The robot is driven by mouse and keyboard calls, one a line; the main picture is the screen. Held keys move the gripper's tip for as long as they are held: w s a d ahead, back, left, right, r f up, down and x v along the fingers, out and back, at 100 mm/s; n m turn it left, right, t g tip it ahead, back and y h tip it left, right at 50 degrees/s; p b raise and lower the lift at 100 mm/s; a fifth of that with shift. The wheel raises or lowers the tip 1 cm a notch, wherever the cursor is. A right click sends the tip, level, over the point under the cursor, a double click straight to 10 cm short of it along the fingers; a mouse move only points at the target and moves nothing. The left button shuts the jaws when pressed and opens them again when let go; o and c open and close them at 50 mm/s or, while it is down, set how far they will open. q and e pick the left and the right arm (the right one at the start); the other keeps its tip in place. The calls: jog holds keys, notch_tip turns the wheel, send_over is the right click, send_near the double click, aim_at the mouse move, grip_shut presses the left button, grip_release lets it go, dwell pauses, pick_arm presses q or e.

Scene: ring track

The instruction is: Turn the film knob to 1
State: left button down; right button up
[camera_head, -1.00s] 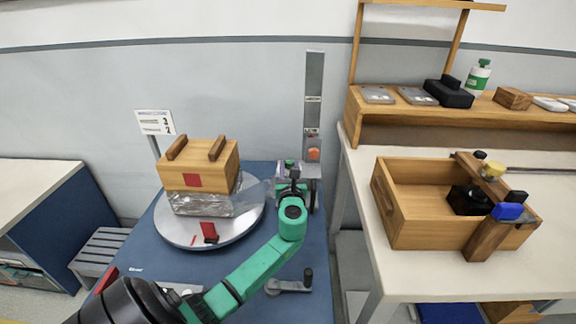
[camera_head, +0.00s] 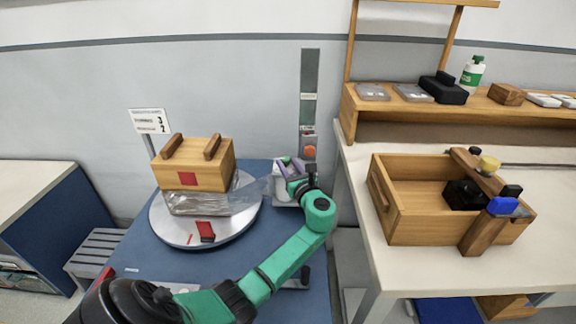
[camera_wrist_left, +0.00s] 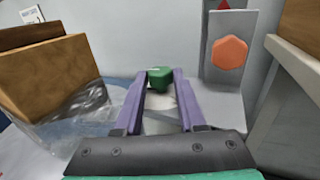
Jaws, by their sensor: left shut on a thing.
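A green knob (camera_wrist_left: 160,78) sits between the purple fingertips of my left gripper (camera_wrist_left: 161,76) in the left wrist view. The gripper is shut on it. In the head view my left gripper (camera_head: 288,168) is at the foot of the upright mast (camera_head: 309,85), and hides the knob. Clear film (camera_head: 255,190) stretches from the wrapped load to the carriage beside the gripper. No number on the knob can be read. My right gripper is out of view.
An orange hexagonal button (camera_head: 310,152) is on the mast, close to the gripper. A wooden box (camera_head: 194,165) on a film-wrapped block stands on the round turntable (camera_head: 172,232). A sign (camera_head: 149,121) stands behind. A table (camera_head: 395,268) with a wooden crate (camera_head: 400,222) is at right.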

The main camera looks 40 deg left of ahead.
pick_arm(q)
jog(key=c, duration=0.5)
grip_release()
jog(key=v, duration=1.4)
jog(key=shift+d, duration=0.3)
jog(key=shift+s, duration=0.1)
